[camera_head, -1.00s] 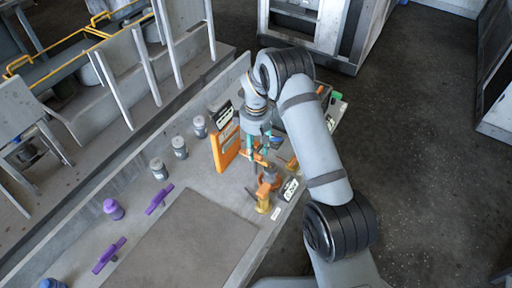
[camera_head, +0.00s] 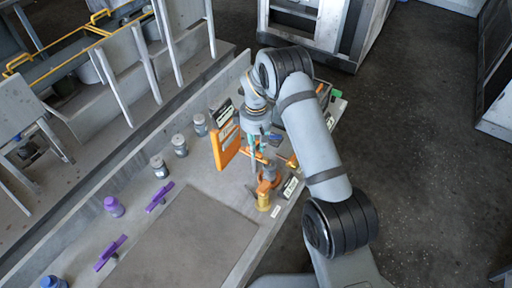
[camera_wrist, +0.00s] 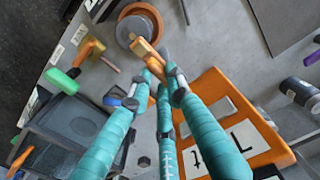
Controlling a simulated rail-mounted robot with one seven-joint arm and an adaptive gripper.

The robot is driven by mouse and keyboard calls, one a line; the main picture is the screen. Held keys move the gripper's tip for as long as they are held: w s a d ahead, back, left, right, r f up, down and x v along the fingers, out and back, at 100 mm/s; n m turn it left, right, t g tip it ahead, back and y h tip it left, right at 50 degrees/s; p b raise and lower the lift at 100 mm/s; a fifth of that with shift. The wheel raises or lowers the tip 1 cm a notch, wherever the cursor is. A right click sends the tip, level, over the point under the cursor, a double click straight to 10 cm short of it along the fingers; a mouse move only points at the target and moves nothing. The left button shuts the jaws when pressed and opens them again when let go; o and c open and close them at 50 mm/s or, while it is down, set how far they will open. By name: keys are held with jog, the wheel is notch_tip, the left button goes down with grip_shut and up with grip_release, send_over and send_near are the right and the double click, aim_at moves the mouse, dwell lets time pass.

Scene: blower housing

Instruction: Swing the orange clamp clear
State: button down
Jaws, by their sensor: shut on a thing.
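The orange clamp (camera_wrist: 147,56) shows in the wrist view as a slim orange bar reaching from the fingertips toward a round grey part with an orange rim (camera_wrist: 139,26). My gripper (camera_wrist: 164,80), with teal-wrapped fingers, is shut on the bar's near end. The fingers hide part of the clamp. In the head view my gripper (camera_head: 257,160) points down over the bench, beside an upright orange panel, and the clamp is small and partly hidden there. The orange-rimmed round part (camera_head: 269,181) stands just below the fingers.
The orange panel (camera_head: 228,147) stands close on the left. A yellow-orange handle (camera_head: 263,197) stands near the bench's right edge. A dark box (camera_wrist: 70,125) lies close to the fingers. The brown mat (camera_head: 190,245) is bare.

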jog(key=shift+f+m+b, duration=0.15)
jog(key=shift+m+b, duration=0.15)
jog(key=shift+b, duration=0.2)
jog(key=m+b, duration=0.2)
jog(key=b, duration=0.1)
jog(key=shift+s+f+m, duration=0.1)
jog(key=shift+m, duration=0.3)
jog(key=m+b, duration=0.5)
jog(key=shift+s, duration=0.15)
jog(key=m+b, duration=0.3)
jog(key=m, duration=0.2)
jog(key=shift+s+a, duration=0.1)
jog(key=shift+a+r+m+b, duration=0.15)
jog(key=shift+m+b, duration=0.45)
jog(key=shift+m, duration=0.45)
jog(key=shift+d+r+m+b, duration=0.1)
jog(key=shift+m+b, duration=0.5)
jog(key=shift+m, duration=0.45)
jog(key=c, duration=1.6)
grip_release()
jog(key=shift+c, duration=0.2)
